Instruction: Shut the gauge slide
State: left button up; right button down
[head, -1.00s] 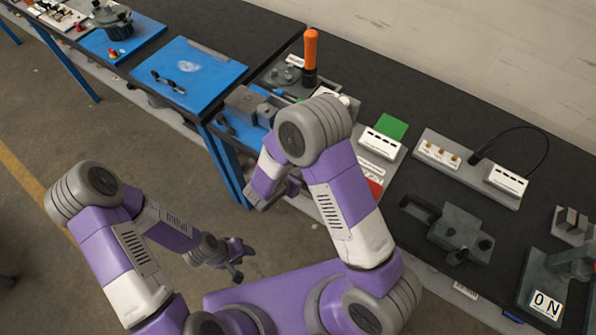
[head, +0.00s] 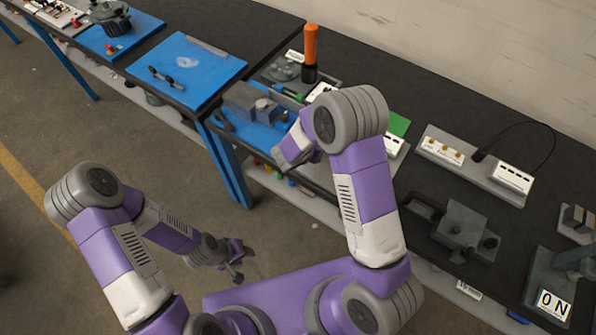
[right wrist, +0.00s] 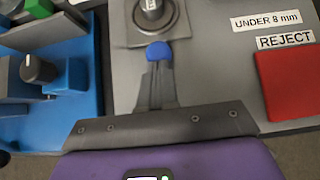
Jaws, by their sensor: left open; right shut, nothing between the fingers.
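My right gripper (right wrist: 159,82) is shut and empty in the right wrist view, over a grey plate. A rounded blue tip (right wrist: 159,51) shows at its fingertips; I cannot tell whether it belongs to the fingers or to a knob they touch. Beyond it stands a metal cylinder (right wrist: 152,10) on a square base. A blue fixture (right wrist: 82,100) with grey blocks and a black knob (right wrist: 38,68) lies left of the gripper; I cannot tell which part is the gauge slide. This fixture also shows in the head view (head: 245,128). My left gripper (head: 236,262) is open, low and away from the bench.
A red pad (right wrist: 287,82) lies right of the gripper, near labels reading UNDER 8 mm and REJECT (right wrist: 285,39). An upright orange handle (head: 310,45) stands behind the blue fixture. A blue board (head: 188,70) lies to the left. My right arm hides part of the bench.

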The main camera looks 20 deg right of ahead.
jog(key=shift+w+d, duration=0.4)
jog(key=shift+d, duration=0.1)
pick_arm(q)
jog(key=shift+f, duration=0.15)
pick_arm(e)
jog(key=shift+w+d+r, duration=0.1)
jog(key=shift+d, duration=0.05)
jog(key=shift+s+a, duration=0.2)
jog(key=shift+a, duration=0.15)
jog(key=s+a+b, duration=0.1)
jog(key=s+a, duration=0.1)
jog(key=shift+a, duration=0.3)
pick_arm(q)
jog(key=shift+s+p, duration=0.4)
jog(key=shift+p, duration=0.05)
pick_arm(e)
jog(key=v, duration=1)
jog(key=shift+s, duration=0.15)
